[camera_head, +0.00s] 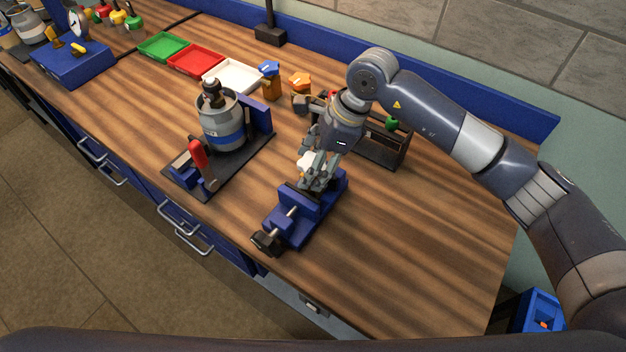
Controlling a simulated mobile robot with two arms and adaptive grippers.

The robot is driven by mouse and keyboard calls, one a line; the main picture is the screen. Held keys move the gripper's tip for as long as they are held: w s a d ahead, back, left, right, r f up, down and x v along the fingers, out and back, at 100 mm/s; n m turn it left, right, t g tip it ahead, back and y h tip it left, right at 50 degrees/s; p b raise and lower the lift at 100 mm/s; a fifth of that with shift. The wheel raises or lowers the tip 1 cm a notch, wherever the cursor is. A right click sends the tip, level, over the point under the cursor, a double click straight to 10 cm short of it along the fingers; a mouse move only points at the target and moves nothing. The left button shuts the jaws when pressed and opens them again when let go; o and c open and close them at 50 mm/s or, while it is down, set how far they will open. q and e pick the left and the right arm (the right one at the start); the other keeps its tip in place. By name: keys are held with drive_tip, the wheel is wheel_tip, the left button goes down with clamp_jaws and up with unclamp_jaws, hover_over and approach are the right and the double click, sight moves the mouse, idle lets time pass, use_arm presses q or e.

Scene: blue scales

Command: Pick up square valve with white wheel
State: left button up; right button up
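My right arm reaches in from the right, with its gripper (317,178) pointing down over the blue vise (300,212). A small white part (312,162), which looks like the white wheel of a valve, shows between and beside the fingers at the vise jaws. The valve's body is hidden by the gripper and vise, so its square shape cannot be made out. The fingers are close around the white part, but I cannot tell whether they grip it. My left gripper is not in view.
A clamp stand with a grey-blue cylinder (222,125) and red handle (198,154) stands left of the vise. Green (162,46), red (195,60) and white (233,75) trays lie farther back. The right of the table is clear.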

clamp_jaws()
drive_tip(key=shift+r, duration=0.1)
